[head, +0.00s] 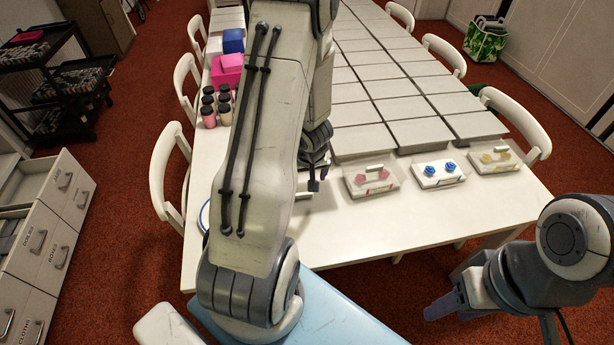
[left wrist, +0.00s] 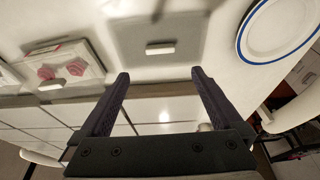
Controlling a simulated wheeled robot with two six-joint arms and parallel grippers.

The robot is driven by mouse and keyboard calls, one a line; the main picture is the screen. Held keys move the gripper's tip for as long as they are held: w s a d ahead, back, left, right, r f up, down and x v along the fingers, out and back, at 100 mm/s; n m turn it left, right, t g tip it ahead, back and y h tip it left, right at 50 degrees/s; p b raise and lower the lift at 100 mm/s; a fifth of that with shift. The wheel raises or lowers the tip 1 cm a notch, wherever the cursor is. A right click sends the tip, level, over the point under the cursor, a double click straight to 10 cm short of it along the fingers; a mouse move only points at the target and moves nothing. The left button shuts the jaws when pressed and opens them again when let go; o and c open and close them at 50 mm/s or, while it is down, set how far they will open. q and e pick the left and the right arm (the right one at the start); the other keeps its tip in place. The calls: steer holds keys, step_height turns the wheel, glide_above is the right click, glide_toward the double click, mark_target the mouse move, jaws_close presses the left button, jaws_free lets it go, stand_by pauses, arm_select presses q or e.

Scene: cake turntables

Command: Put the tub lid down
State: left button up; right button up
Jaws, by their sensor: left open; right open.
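A clear, greyish square lid (left wrist: 190,58) with a white bar handle (left wrist: 160,48) lies on the white table in the left wrist view. I cannot tell whether it rests flat on the table or on something. My left gripper (left wrist: 160,85) is open and empty, its fingers apart near the lid's handle, not closed on it. In the head view my left gripper (head: 314,184) is low over the table's near end, and my arm hides most of the lid. My right gripper (head: 440,308) is off the table's near edge at the right.
Lidded tubs with pink (head: 372,180), blue (head: 438,174) and yellow (head: 494,158) flowers stand in a row to the right. A blue-rimmed plate (left wrist: 247,40) lies beside the lid. Grey boxes (head: 420,132) fill the table behind. Jars (head: 208,116) stand at the left edge.

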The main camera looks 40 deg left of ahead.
arm_select(q)
steer(key=w+d+r+m+t+h, duration=0.15)
steer(key=d+r+m, duration=0.3)
steer(key=d, duration=0.65)
steer(key=d+r+m+h, duration=0.3)
steer(key=d+r, duration=0.3)
steer(key=d, duration=0.4)
steer(key=s+d+r+m+g, duration=0.2)
steer(key=s+d+r+m, duration=0.1)
steer(key=s+d, duration=0.35)
steer(key=s+d+r+m+g, duration=0.1)
steer(key=s+d+r+m, duration=0.35)
steer(key=s, duration=0.25)
steer(key=s+a+r+m, duration=0.1)
steer(key=s+m, duration=0.1)
steer(key=s, duration=0.4)
steer(key=shift+s+g+y, duration=0.35)
steer(key=shift+s+y, duration=0.05)
steer(key=shift+y, duration=0.05)
